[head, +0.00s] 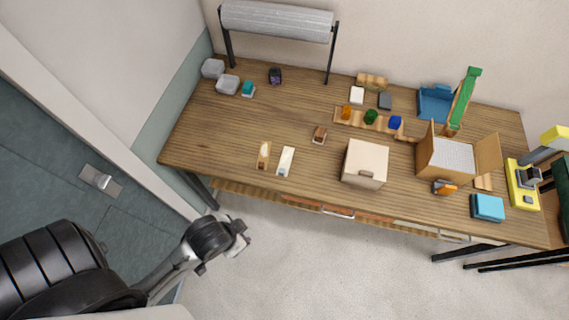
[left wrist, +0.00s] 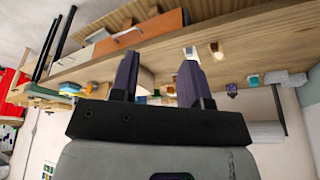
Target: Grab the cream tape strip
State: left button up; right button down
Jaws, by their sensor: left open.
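A pale cream strip (head: 286,160) lies near the front edge of the wooden table, left of centre, in the head view. A tan strip with a whitish part (head: 264,155) lies just left of it. My left gripper (head: 240,240) is in front of the table, apart from both strips. In the left wrist view its two dark fingers (left wrist: 160,62) stand apart with nothing between them. That view is upside down; two small pale things (left wrist: 217,50) near the table edge may be the strips, but I cannot tell. My right gripper is not in view.
The table (head: 225,135) has a cream box (head: 365,163) right of the strips and a small brown block (head: 319,135) behind them. An open cardboard box (head: 447,158) stands farther right. Drawers (head: 338,212) run under the front edge. The tabletop left of the strips is clear.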

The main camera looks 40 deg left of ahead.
pick_arm(q)
jog(key=shift+o, duration=0.2)
jog(key=shift+d, duration=0.1)
jog(key=shift+o, duration=1)
jog(key=shift+d, duration=0.15)
